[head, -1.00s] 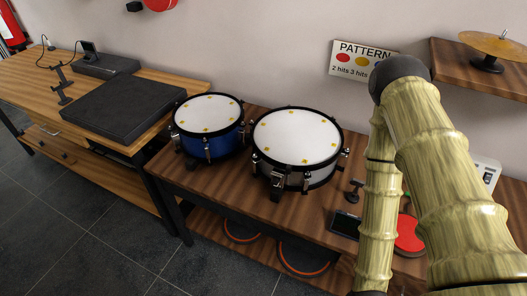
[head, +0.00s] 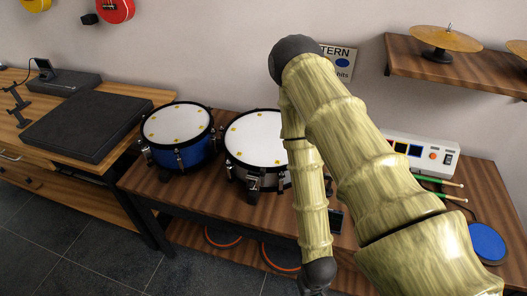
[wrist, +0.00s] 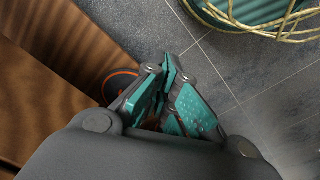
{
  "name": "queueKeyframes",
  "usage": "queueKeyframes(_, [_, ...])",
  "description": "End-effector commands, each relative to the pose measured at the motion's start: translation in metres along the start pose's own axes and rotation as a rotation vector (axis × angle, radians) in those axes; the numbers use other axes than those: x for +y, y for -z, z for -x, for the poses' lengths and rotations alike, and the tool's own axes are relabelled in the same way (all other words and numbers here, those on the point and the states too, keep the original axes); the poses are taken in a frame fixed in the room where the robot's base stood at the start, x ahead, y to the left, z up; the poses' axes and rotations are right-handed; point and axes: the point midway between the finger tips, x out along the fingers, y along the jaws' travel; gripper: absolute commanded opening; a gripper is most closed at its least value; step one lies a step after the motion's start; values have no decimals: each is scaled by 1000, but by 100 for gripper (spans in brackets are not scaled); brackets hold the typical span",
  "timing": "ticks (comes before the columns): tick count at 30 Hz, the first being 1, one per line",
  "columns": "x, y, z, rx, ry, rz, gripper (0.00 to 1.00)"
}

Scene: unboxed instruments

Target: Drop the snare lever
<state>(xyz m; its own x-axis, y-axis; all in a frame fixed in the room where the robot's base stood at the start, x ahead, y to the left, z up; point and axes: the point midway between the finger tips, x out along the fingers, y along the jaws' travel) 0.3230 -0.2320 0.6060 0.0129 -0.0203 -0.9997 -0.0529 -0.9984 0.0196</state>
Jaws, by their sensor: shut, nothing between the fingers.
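A silver-shelled drum with a white head (head: 250,140) stands on the wooden table, its right side hidden behind my arm. A dark fitting (head: 253,184) on its front side may be the snare lever; its position is too small to tell. A blue drum (head: 178,128) stands just left of it, with fittings on its shell. My gripper (head: 316,291) is low at the bottom edge of the head view, in front of the table and below the drums. In the wrist view the teal fingers (wrist: 168,80) are shut and empty, over the floor beside the table. No drum shows there.
A gold-wire basket (wrist: 262,18) with a teal inside stands on the floor. Orange-rimmed discs (head: 281,256) lie under the table (head: 180,205). A white box (head: 423,150), drumsticks (head: 440,181) and a blue pad (head: 487,242) are at right. A cymbal shelf (head: 455,66) hangs above.

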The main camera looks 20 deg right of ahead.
Motion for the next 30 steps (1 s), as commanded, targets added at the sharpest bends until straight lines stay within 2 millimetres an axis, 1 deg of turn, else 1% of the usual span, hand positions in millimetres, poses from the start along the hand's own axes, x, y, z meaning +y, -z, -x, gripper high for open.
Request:
queueKeyframes(1, [1,10,23,11,-11,-6,0])
queueKeyframes(11, [11,70,106,65,-91,-66,0])
queueKeyframes(17, [14,116,162,104,-135,-123,0])
queueKeyframes(20, [14,146,195,131,-157,-167,0])
queueKeyframes(23, [10,191,236,171,-174,-234,0])
queueKeyframes(24, [7,212,253,189,-177,-269,0])
queueKeyframes(26, [2,239,273,212,-175,-319,0])
queueKeyframes(27, [-3,256,287,225,-170,-351,0])
queueKeyframes(30, [-15,294,321,258,-146,-423,0])
